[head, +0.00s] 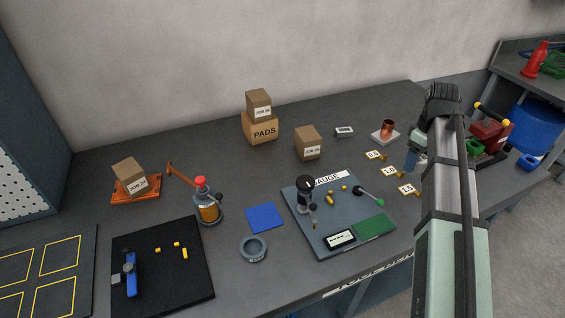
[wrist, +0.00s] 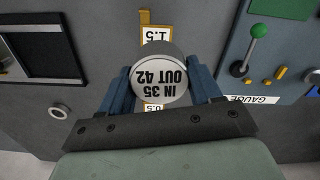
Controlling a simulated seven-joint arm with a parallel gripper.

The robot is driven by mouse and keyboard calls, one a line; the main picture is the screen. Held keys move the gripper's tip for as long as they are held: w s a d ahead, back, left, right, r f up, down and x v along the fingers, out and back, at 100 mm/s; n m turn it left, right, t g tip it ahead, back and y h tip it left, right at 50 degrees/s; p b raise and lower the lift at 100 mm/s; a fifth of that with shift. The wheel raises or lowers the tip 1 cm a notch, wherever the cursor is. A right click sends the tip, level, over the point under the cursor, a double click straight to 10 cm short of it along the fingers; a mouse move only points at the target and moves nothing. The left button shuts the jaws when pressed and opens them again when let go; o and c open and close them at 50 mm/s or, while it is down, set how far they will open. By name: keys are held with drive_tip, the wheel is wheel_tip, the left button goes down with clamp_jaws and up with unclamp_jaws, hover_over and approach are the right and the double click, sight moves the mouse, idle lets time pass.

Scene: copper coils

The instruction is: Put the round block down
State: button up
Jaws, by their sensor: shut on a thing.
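A round grey block (wrist: 160,82) marked "IN 35 OUT 42" is between the blue fingers of my gripper (wrist: 160,88) in the wrist view. The fingers touch its two sides. The block hides part of the bench between the "1.5" label (wrist: 156,35) and the "0.5" label (wrist: 151,106). In the head view, my gripper (head: 414,159) is at the right, beside the row of yellow-marked labels (head: 389,170), and the block is mostly hidden. I cannot tell whether the block touches the bench.
The gauge plate (head: 322,243) lies left of the labels. A copper coil (head: 387,127) stands on a pale pad behind them. A red machine (head: 489,133) is to the right. A loose grey ring (head: 253,249) and blue mat (head: 264,218) lie further left.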

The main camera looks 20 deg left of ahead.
drive_tip(key=s+a+n, duration=0.2)
drive_tip(key=a+n, duration=0.1)
drive_tip(key=a, duration=1.6)
drive_tip(key=m, duration=0.4)
hover_over(270, 162)
drive_tip(key=shift+a+f, duration=0.1)
drive_tip(key=shift+f, duration=4.65)
drive_tip(key=shift+f, duration=0.1)
drive_tip(key=o, duration=1.2)
